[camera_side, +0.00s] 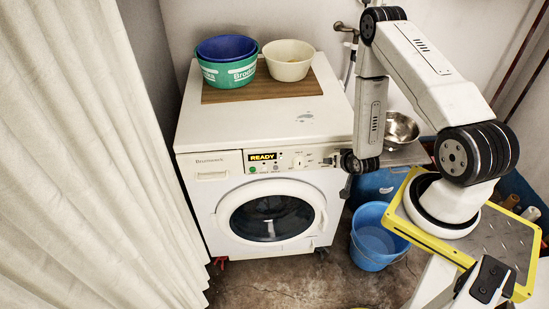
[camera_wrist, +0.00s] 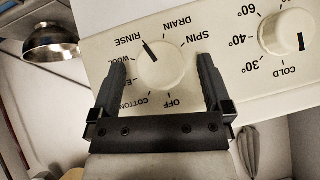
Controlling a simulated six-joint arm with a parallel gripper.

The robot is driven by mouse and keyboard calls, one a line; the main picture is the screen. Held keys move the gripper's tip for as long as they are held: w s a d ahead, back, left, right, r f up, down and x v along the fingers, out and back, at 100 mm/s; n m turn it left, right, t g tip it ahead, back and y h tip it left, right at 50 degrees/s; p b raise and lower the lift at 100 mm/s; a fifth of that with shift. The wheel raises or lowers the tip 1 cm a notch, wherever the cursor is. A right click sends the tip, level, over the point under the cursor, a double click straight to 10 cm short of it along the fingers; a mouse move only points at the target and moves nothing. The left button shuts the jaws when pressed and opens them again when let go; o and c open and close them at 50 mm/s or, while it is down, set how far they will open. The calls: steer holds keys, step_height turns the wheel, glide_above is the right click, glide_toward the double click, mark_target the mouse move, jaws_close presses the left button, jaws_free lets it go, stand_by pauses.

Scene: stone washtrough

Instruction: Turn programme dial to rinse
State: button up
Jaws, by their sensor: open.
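The programme dial (camera_wrist: 161,66) is a round white knob with a black pointer line, ringed by the labels RINSE, DRAIN, SPIN, OFF, COTTON and others. Its line points up-left in the wrist view, close to the right end of the RINSE label (camera_wrist: 128,40). My gripper (camera_wrist: 162,62) is open, with one dark finger on each side of the dial. Gaps show between the fingers and the knob; contact is not visible. In the side view my gripper (camera_side: 333,161) is at the right end of the washing machine's (camera_side: 210,182) panel and hides this dial.
The display (camera_side: 263,156) reads READY. Bowls (camera_side: 288,60) stand on a board on top of the machine. A blue bucket (camera_side: 376,238) stands on the floor at right, a curtain (camera_side: 85,150) hangs at left.

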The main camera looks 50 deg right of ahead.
steer(key=w+a+f+n+g+h, duration=0.1)
steer(key=a+n+g+h, duration=0.8)
steer(key=h, duration=0.4)
step_height(320, 180, up, 29)
steer(key=t, duration=0.1)
steer(key=shift+r+n, duration=0.15)
steer(key=shift+n, duration=0.25)
stand_by(3.6)
steer(key=shift+d, duration=0.1)
